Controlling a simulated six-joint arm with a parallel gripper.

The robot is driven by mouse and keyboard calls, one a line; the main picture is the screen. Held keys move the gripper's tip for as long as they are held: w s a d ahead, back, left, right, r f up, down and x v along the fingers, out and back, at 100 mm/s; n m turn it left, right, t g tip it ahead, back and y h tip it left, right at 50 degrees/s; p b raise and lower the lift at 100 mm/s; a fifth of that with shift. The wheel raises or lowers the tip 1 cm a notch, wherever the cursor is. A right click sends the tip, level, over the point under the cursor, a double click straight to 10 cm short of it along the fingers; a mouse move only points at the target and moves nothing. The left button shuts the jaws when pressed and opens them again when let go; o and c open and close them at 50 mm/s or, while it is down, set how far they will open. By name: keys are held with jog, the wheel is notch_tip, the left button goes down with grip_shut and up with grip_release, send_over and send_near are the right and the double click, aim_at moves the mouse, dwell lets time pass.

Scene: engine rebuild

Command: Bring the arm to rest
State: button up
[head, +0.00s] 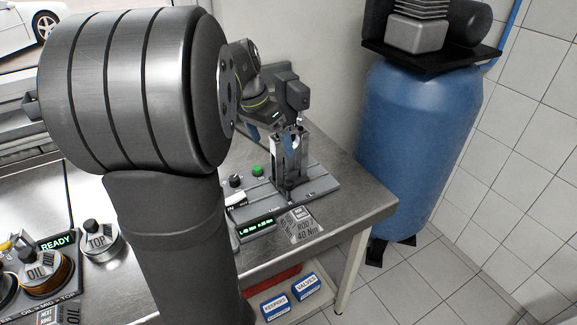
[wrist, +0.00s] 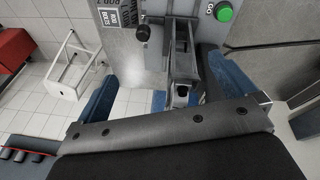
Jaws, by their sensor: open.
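My gripper (head: 277,132) is at the far end of my arm, by the upper part of a grey upright fixture (head: 289,160) on the metal bench. In the wrist view my gripper (wrist: 163,92) shows two blue fingers spread wide apart. The upright fixture (wrist: 181,60) stands between the lines of the fingers, with a visible gap on each side. Nothing is held. My large arm link covers much of the head view and hides part of the bench.
The fixture's base carries a green button (head: 257,171) and a lit display (head: 257,227). A blue tank (head: 410,140) stands right of the bench (head: 350,200). Boxes (head: 276,306) sit on a lower shelf. At left are a TOP ring holder (head: 99,240) and an OIL holder (head: 45,272).

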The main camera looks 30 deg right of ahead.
aim_at(274, 140)
notch_tip(274, 140, up, 5)
jog(key=w+a+m+h, duration=0.1)
jog(key=w+m+h, duration=0.1)
jog(key=m, duration=0.1)
jog(key=shift+m+t, duration=0.3)
jog(key=shift+t, duration=0.1)
jog(key=x, duration=0.9)
jog(key=shift+w+f, duration=0.1)
jog(key=shift+f, duration=0.25)
jog(key=shift+r, duration=0.15)
jog(key=v, duration=0.9)
jog(key=shift+r, duration=0.4)
